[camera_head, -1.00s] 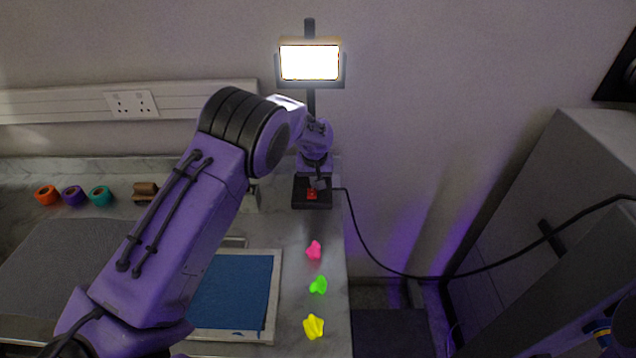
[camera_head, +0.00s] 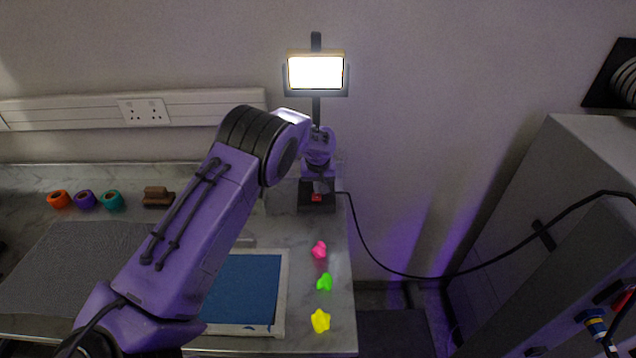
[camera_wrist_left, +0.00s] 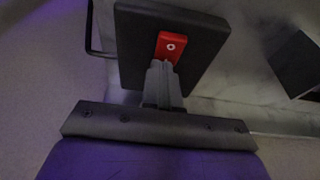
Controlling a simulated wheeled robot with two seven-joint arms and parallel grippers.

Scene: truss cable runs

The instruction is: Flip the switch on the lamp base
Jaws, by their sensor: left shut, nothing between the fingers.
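The lamp head (camera_head: 315,72) is lit bright white on its dark post. The black lamp base (camera_head: 304,206) stands near the right end of the worktop, and it also shows in the left wrist view (camera_wrist_left: 205,45). The red switch (camera_head: 317,198) is on the base, and in the left wrist view the red switch (camera_wrist_left: 171,46) has a white ring mark. My left gripper (camera_head: 321,188) is shut and empty, pointing down at the switch. In the left wrist view its fingertips (camera_wrist_left: 161,68) are at the near edge of the red switch; I cannot tell whether they touch. My right gripper is not in view.
Pink (camera_head: 320,250), green (camera_head: 325,282) and yellow (camera_head: 320,321) pieces lie along the worktop's right edge. A blue framed panel (camera_head: 245,290) lies left of them. A black cable (camera_head: 372,262) hangs from the base toward the grey cabinet (camera_head: 590,160). Tape rolls (camera_head: 85,199) sit far left.

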